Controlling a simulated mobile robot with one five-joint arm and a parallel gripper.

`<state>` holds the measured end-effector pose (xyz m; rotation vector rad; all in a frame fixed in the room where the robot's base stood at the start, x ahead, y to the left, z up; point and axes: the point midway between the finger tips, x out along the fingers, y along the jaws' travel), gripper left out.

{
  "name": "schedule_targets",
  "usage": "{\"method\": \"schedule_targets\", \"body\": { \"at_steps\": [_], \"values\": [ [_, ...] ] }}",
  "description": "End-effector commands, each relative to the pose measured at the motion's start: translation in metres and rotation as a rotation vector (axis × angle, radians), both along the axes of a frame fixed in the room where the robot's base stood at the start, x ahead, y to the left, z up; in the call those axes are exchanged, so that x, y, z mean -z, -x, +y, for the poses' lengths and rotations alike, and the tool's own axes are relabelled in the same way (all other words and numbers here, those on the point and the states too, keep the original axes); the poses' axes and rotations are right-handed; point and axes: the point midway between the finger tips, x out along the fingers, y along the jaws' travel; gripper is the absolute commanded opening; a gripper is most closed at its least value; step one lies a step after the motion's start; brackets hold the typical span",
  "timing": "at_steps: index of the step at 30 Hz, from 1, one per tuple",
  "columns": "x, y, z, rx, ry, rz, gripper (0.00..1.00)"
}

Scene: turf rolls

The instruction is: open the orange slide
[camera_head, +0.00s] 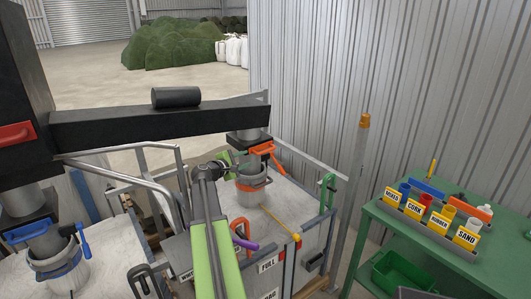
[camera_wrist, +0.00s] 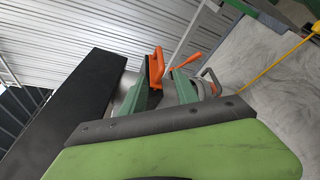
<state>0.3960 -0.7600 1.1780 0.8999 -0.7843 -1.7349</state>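The orange slide (camera_head: 262,149) sits at the foot of the dark outlet on the end of the black beam, above a bucket with an orange band (camera_head: 252,183). Its handle sticks out to the lower right. In the wrist view the orange slide (camera_wrist: 157,62) lies just beyond my fingertips, with its handle to the right. My gripper (camera_head: 232,164) is left of the slide in the head view and seems apart from it. The two green fingers of my gripper (camera_wrist: 165,70) stand apart in the wrist view, with nothing clearly held between them.
The black beam (camera_head: 150,123) runs close above my arm. A second outlet with a blue handle (camera_head: 82,238) stands over a bucket at left. A green clamp (camera_head: 327,190) and yellow rod (camera_head: 280,222) are to the right. A green table (camera_head: 375,218) holds labelled bins.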

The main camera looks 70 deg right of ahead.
Motion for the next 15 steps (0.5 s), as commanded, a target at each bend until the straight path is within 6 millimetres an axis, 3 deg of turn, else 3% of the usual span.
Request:
{"method": "schedule_targets", "body": {
  "at_steps": [5,15],
  "values": [
    [0.005,0.002,-0.014,0.001,-0.001,-0.001,0.36],
    [0.024,0.020,-0.094,0.001,-0.002,-0.002,0.36]
  ]
}}
